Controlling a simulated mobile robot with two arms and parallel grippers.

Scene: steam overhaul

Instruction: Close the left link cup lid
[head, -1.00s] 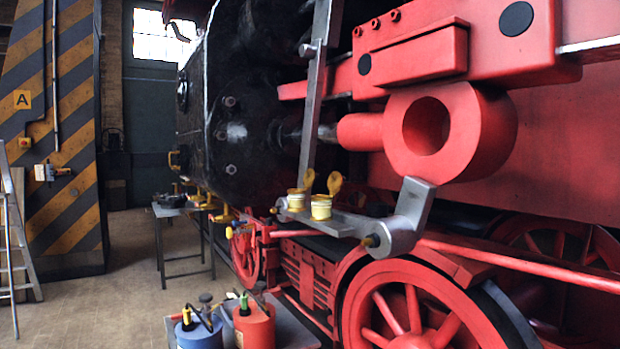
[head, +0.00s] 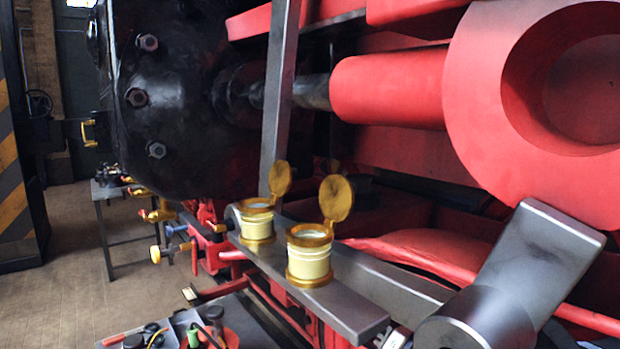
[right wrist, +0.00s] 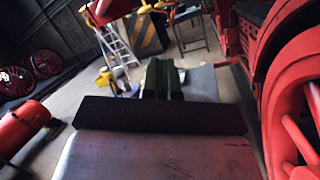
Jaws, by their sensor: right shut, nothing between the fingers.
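Two cream oil cups with brass rims stand side by side on a grey steel link bar (head: 350,312) in the head view. The left link cup (head: 256,224) is farther away, and its round brass lid (head: 280,179) stands up, open. The right cup (head: 309,258) is nearer, and its brass lid (head: 336,198) also stands open. Neither gripper shows in the head view. In the right wrist view my right gripper (right wrist: 162,64) has its dark green fingers together, empty, over the floor. The cups are not seen in that view. My left gripper is not in view.
A red rod with a large ring end (head: 480,110) hangs above the cups, and an upright grey bar (head: 279,90) stands behind them. A grey crank arm (head: 540,260) is at right. A small table (head: 108,192) stands at left. Below is a cart with tools.

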